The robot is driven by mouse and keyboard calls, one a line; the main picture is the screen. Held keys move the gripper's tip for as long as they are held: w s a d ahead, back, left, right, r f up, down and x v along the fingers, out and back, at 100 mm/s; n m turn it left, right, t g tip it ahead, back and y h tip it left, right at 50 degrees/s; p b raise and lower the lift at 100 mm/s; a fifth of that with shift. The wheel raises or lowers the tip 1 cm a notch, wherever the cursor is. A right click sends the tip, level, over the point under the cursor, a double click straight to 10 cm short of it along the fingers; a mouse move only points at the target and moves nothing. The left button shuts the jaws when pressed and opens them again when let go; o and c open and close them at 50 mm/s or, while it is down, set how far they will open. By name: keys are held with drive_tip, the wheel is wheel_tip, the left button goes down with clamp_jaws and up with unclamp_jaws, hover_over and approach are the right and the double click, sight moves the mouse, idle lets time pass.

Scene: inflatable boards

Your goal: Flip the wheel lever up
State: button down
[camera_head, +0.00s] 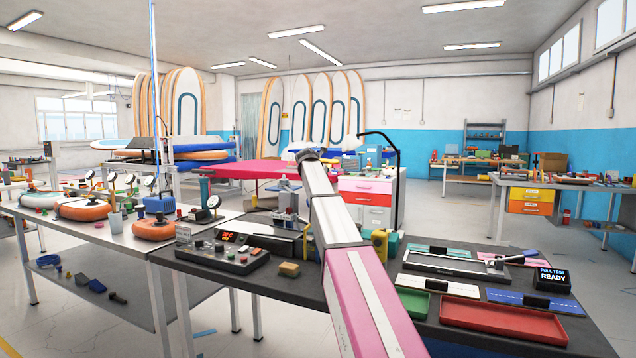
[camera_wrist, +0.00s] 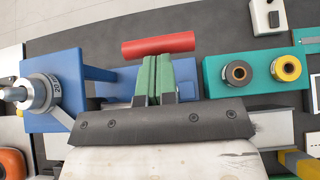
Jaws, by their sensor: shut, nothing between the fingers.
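In the wrist view a red bar-shaped handle (camera_wrist: 158,45) lies crosswise just beyond my gripper (camera_wrist: 158,58). It looks like the lever's grip, but its link to a wheel is hidden. My green fingers are shut together with nothing between them. Their tips appear right at the near edge of the red handle; I cannot tell whether they touch. A blue fixture (camera_wrist: 120,88) is partly hidden behind the fingers. A blue block (camera_wrist: 55,75) with a grey round dial stands to the left. In the head view my arm hides most of this area, and the fingers cannot be made out.
A teal block (camera_wrist: 257,80) with a black and a yellow ring sits right of my fingers.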

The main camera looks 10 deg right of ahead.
drive_tip(key=shift+w+d, duration=0.4)
drive_tip(key=shift+w, duration=0.1)
idle(0.3)
drive_tip(key=shift+s+a, duration=0.2)
drive_tip(key=v, duration=1.3)
drive_tip(key=shift+d+r, duration=0.1)
